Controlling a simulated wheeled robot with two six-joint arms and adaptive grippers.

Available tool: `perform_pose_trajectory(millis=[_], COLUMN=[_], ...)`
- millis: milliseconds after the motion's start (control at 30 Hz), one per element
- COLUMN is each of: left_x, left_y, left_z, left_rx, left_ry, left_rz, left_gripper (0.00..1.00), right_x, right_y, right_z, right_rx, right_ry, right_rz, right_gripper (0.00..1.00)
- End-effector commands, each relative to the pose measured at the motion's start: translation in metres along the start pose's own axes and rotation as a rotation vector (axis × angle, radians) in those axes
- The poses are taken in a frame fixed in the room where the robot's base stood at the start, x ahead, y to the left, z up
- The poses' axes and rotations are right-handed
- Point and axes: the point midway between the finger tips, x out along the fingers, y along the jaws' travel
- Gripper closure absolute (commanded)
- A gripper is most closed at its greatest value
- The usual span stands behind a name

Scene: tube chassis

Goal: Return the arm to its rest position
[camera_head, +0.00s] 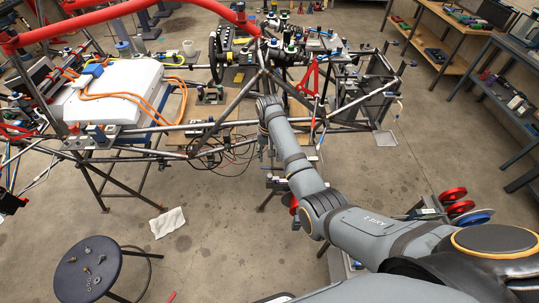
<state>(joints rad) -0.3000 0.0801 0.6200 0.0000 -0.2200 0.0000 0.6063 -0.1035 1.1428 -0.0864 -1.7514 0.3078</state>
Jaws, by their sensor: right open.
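My right arm (364,232) reaches in from the lower right, stretched forward to the tube chassis (190,154). Its wrist is beside the chassis' near side, around the middle of the picture. My right gripper (267,157) hangs below the wrist, small and partly lost among the tubes and cables; it is open, and I see nothing held in it. Whether it touches the frame I cannot tell. My left gripper is not in view.
A white box with orange cables (118,92) sits on the chassis, and a red tube (112,14) crosses above. A round dark stool (87,269) with small parts stands lower left. Shelves (507,88) line the right.

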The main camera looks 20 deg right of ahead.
Motion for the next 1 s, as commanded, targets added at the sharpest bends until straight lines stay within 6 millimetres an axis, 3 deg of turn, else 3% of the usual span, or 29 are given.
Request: perform_pose_trajectory(millis=[367, 467, 567, 700, 833, 1000], left_x=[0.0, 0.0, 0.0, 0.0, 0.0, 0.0], left_y=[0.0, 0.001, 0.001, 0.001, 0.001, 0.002], left_z=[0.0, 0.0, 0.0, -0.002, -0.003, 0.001], left_rx=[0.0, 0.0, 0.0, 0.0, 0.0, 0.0], left_ry=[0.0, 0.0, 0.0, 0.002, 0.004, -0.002], left_rz=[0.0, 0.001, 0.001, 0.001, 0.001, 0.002], left_gripper=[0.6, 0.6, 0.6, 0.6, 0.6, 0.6], right_x=[0.001, 0.011, 0.032, 0.048, 0.042, 0.025], right_y=[0.0, 0.01, 0.036, 0.082, 0.107, 0.125], right_z=[0.0, 0.009, 0.035, 0.092, 0.136, 0.177], right_rx=[0.0, -0.002, -0.017, -0.076, -0.138, -0.21], right_ry=[0.0, 0.011, 0.048, 0.134, 0.195, 0.249], right_rz=[0.0, -0.001, 0.0, 0.014, 0.029, 0.041], right_gripper=[0.55, 0.55, 0.55, 0.55, 0.55, 0.55])
